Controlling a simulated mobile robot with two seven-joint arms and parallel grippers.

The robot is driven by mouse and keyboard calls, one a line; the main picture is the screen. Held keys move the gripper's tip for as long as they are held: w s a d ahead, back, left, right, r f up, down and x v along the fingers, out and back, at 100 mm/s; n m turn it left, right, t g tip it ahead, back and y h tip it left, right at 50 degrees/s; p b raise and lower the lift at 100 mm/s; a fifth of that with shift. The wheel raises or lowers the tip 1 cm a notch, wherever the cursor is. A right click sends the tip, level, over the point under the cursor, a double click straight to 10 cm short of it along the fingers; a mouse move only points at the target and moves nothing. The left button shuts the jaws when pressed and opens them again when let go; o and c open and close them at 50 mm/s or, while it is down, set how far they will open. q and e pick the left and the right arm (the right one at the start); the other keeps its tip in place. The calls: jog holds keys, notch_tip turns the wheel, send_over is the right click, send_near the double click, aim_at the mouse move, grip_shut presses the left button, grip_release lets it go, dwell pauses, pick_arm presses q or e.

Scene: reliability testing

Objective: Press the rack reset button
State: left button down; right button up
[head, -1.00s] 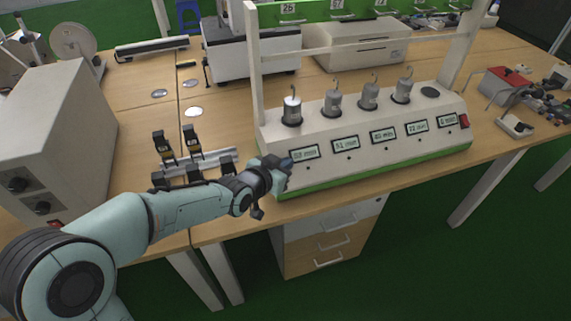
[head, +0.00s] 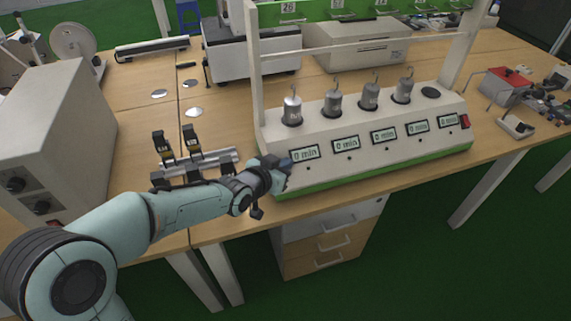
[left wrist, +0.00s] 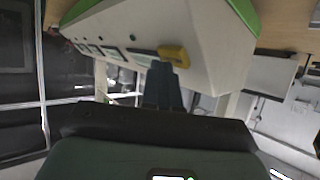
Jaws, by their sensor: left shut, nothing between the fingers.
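The white rack (head: 300,172) with a green base stands on the bench and carries several grey weights with hooks. Its front displays (head: 304,153) all read 0 min. My left gripper (head: 285,167) is shut and empty at the left end of the rack's front face. In the left wrist view its fingers (left wrist: 163,75) reach up to a yellow button-like part (left wrist: 174,54) on the rack face. They look to be at or very near it, but I cannot tell contact for sure. In the head view the gripper hides this part. My right gripper is not in view.
A red switch (head: 464,121) is at the rack's right end. A grey box with knobs (head: 58,140) stands at the left. A metal rod in black clamps (head: 193,166) lies behind my left forearm. The floor in front of the bench is clear around the drawer unit (head: 330,240).

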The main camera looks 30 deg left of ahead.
pick_arm(q)
jog(key=shift+s+d+r, duration=0.4)
jog(key=shift+r, duration=0.05)
jog(key=d+r+p, duration=0.1)
jog(key=s+r, duration=0.1)
jog(key=s+d+r+p, duration=0.1)
jog(key=r, duration=0.1)
jog(key=shift+s+d+p, duration=0.1)
jog(key=shift+d+p, duration=0.2)
jog(key=shift+p, duration=0.05)
dwell(1.0)
